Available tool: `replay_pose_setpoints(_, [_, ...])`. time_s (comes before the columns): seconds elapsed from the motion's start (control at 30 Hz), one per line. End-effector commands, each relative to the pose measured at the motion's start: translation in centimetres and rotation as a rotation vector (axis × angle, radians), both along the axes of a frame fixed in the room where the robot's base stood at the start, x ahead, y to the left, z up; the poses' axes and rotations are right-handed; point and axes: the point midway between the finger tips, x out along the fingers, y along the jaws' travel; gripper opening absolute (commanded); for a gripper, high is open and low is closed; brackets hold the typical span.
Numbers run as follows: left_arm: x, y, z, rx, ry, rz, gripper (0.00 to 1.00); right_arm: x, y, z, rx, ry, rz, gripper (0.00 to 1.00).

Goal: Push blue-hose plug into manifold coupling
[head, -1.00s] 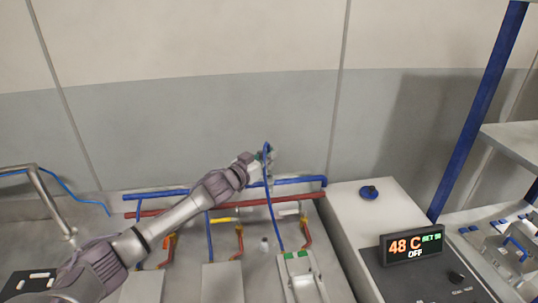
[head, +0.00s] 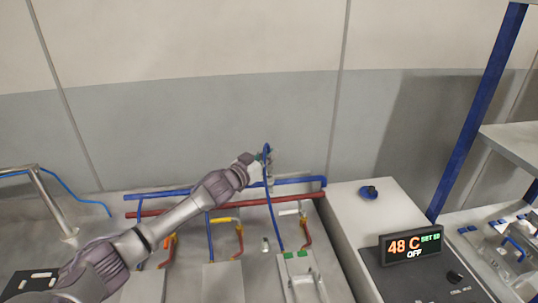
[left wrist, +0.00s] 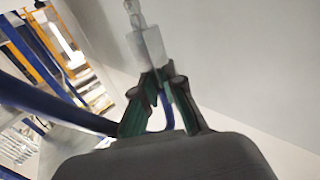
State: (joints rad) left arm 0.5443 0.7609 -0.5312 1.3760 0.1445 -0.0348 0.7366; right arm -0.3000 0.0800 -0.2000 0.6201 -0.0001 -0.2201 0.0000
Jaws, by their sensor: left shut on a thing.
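My left gripper (head: 262,158) is raised at the back of the bench, just above the blue manifold pipe (head: 300,181) in the picture. In the left wrist view its green-padded fingers (left wrist: 162,92) are shut on the blue-hose plug (left wrist: 150,45), a silver, stepped piece pointing away from the palm. The blue hose (head: 272,215) loops over beside the gripper and runs down to a grey unit with green marks (head: 300,275). I cannot make out the manifold coupling clearly. My right gripper is out of view.
A red pipe (head: 312,196) runs below the blue one, with yellow and red branches (head: 239,238). A small grey fitting (head: 265,244) stands near the hose. A control box with a display (head: 410,246) is at right. A blue post (head: 480,110) rises beyond it.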

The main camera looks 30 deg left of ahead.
Motion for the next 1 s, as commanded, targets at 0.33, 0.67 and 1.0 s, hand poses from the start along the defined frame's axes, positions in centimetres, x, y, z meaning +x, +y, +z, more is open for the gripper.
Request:
replay_pose_setpoints(0.33, [0.0,0.0,-0.3,0.000,0.000,0.000,0.00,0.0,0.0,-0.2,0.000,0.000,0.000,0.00])
replay_pose_setpoints(0.67, [0.0,0.0,-1.2,0.000,0.000,0.000,0.00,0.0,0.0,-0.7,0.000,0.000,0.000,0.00])
replay_pose_setpoints(1.0, [0.0,0.0,-2.0,0.000,0.000,-0.001,0.00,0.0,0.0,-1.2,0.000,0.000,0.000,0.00])
